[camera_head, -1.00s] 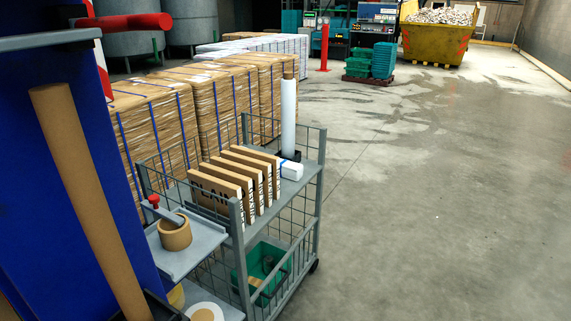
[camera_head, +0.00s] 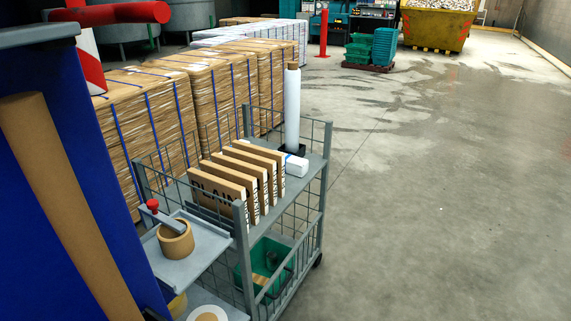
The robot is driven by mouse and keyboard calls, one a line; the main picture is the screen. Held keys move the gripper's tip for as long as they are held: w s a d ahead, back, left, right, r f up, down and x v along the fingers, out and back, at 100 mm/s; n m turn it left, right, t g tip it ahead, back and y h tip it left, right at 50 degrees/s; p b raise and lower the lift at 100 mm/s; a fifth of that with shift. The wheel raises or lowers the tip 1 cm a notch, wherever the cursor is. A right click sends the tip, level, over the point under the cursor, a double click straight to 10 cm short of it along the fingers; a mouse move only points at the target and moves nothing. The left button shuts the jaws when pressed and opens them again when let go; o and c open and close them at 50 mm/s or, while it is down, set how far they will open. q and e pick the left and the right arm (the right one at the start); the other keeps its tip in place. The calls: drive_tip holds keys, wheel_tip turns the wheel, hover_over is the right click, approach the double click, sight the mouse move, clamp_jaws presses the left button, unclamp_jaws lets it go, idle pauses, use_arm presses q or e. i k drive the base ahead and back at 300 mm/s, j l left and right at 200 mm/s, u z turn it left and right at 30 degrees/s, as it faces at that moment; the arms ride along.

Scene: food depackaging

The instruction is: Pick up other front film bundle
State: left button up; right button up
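No film bundle can be identified with certainty in this view. A tall white roll (camera_head: 292,110) with a brown core stands upright at the back of a grey wire-sided cart (camera_head: 318,180). Neither of my grippers is in view, so their state is hidden.
Flat brown cartons (camera_head: 222,180) stand in a row on the cart beside a small white box (camera_head: 297,166). A tape roll (camera_head: 175,240) sits on its side tray. A blue panel with a cardboard tube (camera_head: 62,205) fills the left. Strapped pallets (camera_head: 150,115) stand behind. Floor (camera_head: 450,200) at right is clear.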

sight(295, 166)
drive_tip(key=i+l+u, duration=0.1)
drive_tip(key=i+l, duration=0.15)
drive_tip(key=i+l+u, duration=0.1)
drive_tip(key=i+l, duration=0.2)
drive_tip(key=i+l+u, duration=0.15)
drive_tip(key=i+l, duration=0.2)
drive_tip(key=i+l+u, duration=0.1)
drive_tip(key=i+l, duration=0.25)
drive_tip(key=i+l+u, duration=0.1)
drive_tip(key=i+l, duration=0.15)
drive_tip(key=i+l+u, duration=0.1)
drive_tip(key=i+l, duration=0.15)
drive_tip(key=l, duration=0.25)
drive_tip(key=i+l+u, duration=0.1)
drive_tip(key=i+l, duration=0.15)
drive_tip(key=l, duration=0.15)
drive_tip(key=i+l+u, duration=0.1)
drive_tip(key=i+l, duration=0.15)
drive_tip(key=l, duration=0.2)
